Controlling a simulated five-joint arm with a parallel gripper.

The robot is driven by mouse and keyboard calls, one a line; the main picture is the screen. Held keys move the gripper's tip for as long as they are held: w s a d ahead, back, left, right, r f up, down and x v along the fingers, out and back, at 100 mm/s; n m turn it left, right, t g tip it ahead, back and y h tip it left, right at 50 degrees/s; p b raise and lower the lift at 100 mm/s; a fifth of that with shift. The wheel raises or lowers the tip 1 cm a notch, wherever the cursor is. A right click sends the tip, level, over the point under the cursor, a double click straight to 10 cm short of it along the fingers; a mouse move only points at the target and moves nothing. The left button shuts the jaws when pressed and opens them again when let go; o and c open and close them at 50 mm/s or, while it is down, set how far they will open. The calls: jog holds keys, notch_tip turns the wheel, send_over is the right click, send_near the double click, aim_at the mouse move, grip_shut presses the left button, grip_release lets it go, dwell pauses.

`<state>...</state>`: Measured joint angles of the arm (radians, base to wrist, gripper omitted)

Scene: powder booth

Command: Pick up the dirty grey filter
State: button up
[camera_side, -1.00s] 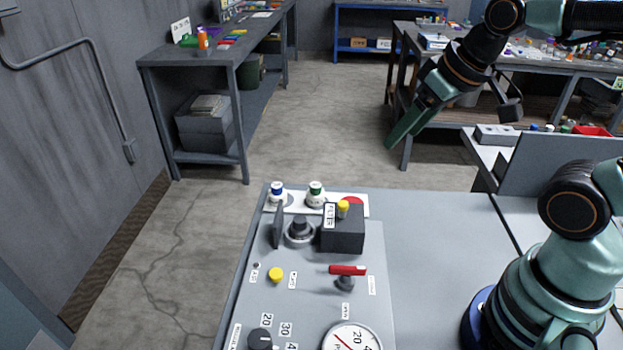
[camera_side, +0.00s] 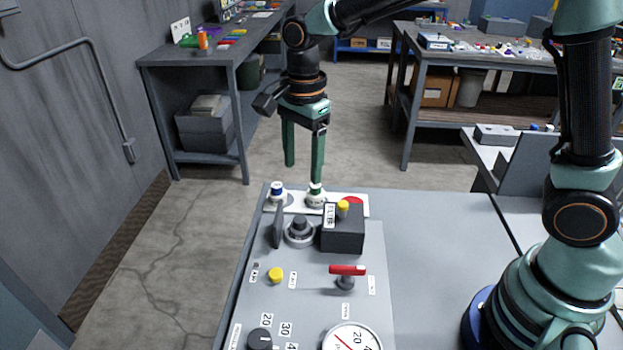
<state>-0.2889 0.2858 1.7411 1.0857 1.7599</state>
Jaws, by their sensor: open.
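A dark grey cylinder (camera_side: 299,224), which looks like the dirty grey filter, sits upright in a round lighter grey seat on the panel. An upright dark flap (camera_side: 278,226) stands just left of it. Nothing shows between the fingers. One fingertip overlaps the green-topped white piece in the picture; contact cannot be told.
The strip bears a blue-topped white piece (camera_side: 277,192), a green-topped one (camera_side: 315,201) and a red disc (camera_side: 353,201). The panel also has a yellow button (camera_side: 275,274), red lever (camera_side: 347,270) and gauge (camera_side: 352,340). The tabletop (camera_side: 435,255) to the right is clear.

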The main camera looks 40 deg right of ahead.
aim_at(300, 219)
jog(key=shift+m, duration=0.6)
jog(key=f, duration=1.3)
jog(key=shift+w+a+f, duration=0.2)
jog(key=shift+a, duration=0.15)
grip_shut()
jog(key=shift+r, duration=0.15)
